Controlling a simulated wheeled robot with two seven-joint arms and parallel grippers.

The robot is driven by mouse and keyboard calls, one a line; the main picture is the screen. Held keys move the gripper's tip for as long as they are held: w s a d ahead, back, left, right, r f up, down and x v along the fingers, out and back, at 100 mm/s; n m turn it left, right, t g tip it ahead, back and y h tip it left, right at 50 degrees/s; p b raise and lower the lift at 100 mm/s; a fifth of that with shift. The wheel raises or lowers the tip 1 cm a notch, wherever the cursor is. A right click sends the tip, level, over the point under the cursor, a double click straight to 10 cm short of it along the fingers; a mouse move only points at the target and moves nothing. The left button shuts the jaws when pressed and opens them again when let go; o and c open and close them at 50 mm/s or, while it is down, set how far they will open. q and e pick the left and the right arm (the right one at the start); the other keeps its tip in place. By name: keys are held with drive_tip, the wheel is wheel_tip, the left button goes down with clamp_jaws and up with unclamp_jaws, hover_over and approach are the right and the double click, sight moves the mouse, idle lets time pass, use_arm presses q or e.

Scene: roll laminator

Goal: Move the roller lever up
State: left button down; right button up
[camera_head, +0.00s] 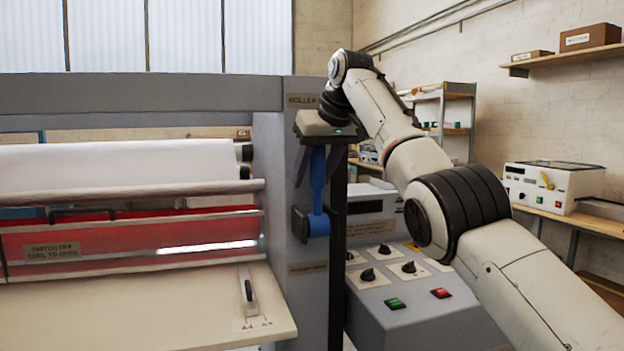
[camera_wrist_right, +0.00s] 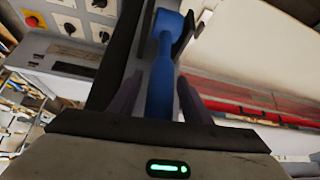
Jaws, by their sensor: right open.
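The blue roller lever (camera_head: 318,185) stands about upright on the front of the grey laminator end post, below the label "ROLLER". Its lower end sits at a dark bracket (camera_head: 299,224). My right gripper (camera_head: 318,170) comes down from above, its fingers on either side of the lever's upper part. In the right wrist view the lever (camera_wrist_right: 161,80) runs between the two open fingers (camera_wrist_right: 160,100), with gaps visible beside it. The lever's top end is hidden by the gripper body. My left gripper is not in view.
The control box (camera_head: 405,305) with knobs and green and red buttons stands right of the post, beneath my right arm. A white roll (camera_head: 120,165), a red guard (camera_head: 130,240) and the feed table (camera_head: 130,310) lie to the left. Shelves line the right wall.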

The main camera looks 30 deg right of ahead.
sight(321, 153)
drive_tip(key=v, duration=0.9)
drive_tip(key=shift+r, duration=0.1)
